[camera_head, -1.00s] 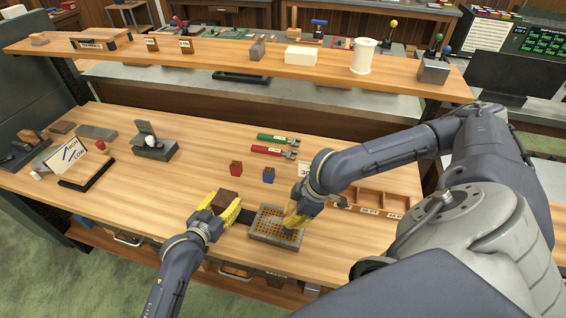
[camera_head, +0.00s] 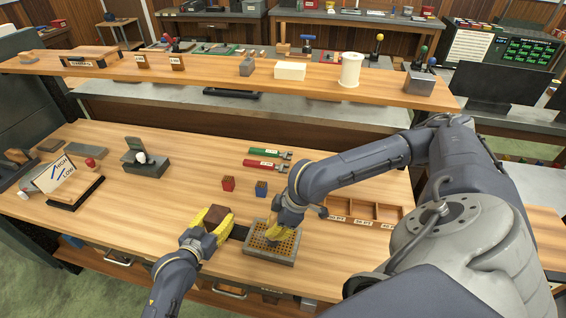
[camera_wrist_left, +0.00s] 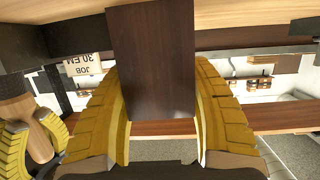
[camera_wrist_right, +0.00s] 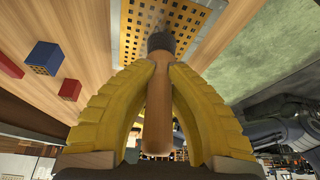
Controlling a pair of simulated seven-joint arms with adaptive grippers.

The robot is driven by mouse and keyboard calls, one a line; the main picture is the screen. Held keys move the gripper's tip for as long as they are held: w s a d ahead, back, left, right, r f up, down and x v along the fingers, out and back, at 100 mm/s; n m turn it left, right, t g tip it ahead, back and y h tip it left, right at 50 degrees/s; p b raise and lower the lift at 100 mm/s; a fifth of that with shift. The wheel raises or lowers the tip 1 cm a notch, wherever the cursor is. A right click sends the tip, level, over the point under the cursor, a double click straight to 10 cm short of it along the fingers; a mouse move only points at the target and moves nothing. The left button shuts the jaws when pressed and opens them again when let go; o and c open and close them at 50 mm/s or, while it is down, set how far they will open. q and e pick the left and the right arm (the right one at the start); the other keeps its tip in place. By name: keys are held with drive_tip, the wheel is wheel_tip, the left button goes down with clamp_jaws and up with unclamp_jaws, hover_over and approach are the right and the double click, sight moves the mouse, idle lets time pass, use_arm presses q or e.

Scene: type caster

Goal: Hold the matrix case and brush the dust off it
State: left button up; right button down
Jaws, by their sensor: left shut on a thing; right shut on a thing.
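The matrix case (camera_head: 270,258) is a grey tray with a brass grid of holes, lying flat near the bench's front edge. It also shows in the right wrist view (camera_wrist_right: 195,18). My left gripper (camera_head: 214,218) is shut on a dark brown block (camera_wrist_left: 152,70) left of the case. A dark bar lies between block and case; whether they join is unclear. My right gripper (camera_head: 274,234) is shut on the wooden handle of a brush (camera_wrist_right: 158,105). The dark brush head points down at the grid; I cannot tell whether it touches.
A red block (camera_head: 228,184) and a blue block (camera_head: 261,188) stand behind the case. Red and green tools (camera_head: 262,165) lie farther back. A compartment tray (camera_head: 362,211) sits at right. A sign stand (camera_head: 75,190) is at far left. The middle-left bench is clear.

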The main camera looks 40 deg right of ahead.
drive_tip(key=shift+w+a, duration=0.6)
drive_tip(key=shift+w, duration=0.25)
drive_tip(key=shift+w+a, duration=0.55)
drive_tip(key=shift+w, duration=0.3)
drive_tip(key=shift+w+a, duration=0.6)
drive_tip(key=shift+w, duration=0.55)
drive_tip(key=shift+w+d, duration=0.2)
drive_tip(key=shift+d, duration=0.2)
drive_tip(key=shift+s+d, duration=1.15)
drive_tip(key=shift+s, duration=0.55)
drive_tip(key=shift+s+d, duration=1.15)
drive_tip(key=shift+s, duration=0.5)
drive_tip(key=shift+s+d, duration=1.15)
drive_tip(key=shift+s, duration=0.55)
drive_tip(key=shift+w+a, duration=1.15)
drive_tip(key=shift+w, duration=0.55)
drive_tip(key=shift+w+a, duration=1.15)
drive_tip(key=shift+w, duration=0.55)
drive_tip(key=shift+w+a, duration=1.15)
drive_tip(key=shift+w, duration=0.55)
wheel_tip(320, 180, up, 8)
use_arm(q)
drive_tip(key=o, duration=1.2)
drive_tip(key=shift+o, duration=0.2)
